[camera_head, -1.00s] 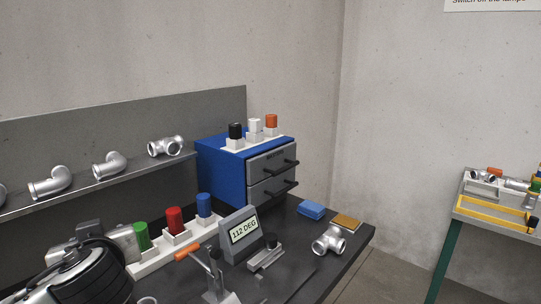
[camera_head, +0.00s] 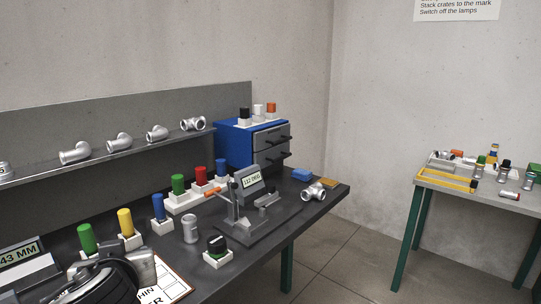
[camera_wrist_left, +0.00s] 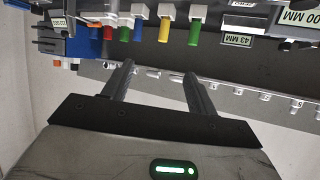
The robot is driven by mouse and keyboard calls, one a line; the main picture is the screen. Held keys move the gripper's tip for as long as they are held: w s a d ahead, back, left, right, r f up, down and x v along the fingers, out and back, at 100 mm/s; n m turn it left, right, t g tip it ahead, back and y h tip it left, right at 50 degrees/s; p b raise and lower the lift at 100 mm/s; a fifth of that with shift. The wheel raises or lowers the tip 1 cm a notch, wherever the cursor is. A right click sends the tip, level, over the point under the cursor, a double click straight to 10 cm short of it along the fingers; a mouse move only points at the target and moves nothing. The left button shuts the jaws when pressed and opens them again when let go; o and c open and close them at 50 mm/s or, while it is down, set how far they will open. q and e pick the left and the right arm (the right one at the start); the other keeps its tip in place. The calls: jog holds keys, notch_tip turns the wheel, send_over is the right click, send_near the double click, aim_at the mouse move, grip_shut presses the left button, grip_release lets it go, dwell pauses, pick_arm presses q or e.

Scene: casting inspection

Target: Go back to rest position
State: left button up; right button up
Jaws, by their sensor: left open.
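My left arm shows at the lower left of the head view, in front of the dark workbench (camera_head: 325,204). In the left wrist view my left gripper (camera_wrist_left: 158,80) has its two fingers well apart with nothing between them. The bench with its coloured cylinders appears upside down beyond the fingers. My right gripper is not in either view.
Coloured cylinders, a grey fixture with a display (camera_head: 250,181) and a silver pipe fitting (camera_head: 314,190) stand on the bench. A blue drawer cabinet (camera_head: 232,146) stands at its far end. A second table (camera_head: 480,197) is at right; floor between is clear.

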pick_arm(q)
jog(key=s+d+f+m+g+h+b, duration=0.1)
jog(key=s+d+f+m+h, duration=0.25)
jog(key=d+f, duration=0.4)
jog(key=s+d+f+m+g+h+b, duration=0.1)
jog(key=s+d+f+m+h, duration=0.25)
jog(key=f, duration=0.75)
jog(key=s+f+t+h+b, duration=0.1)
jog(key=s+f+h, duration=0.1)
jog(key=s+f, duration=0.7)
jog(key=shift+s+d+f+h+b, duration=0.3)
jog(key=shift+d+f+b, duration=0.1)
jog(key=shift+f, duration=0.3)
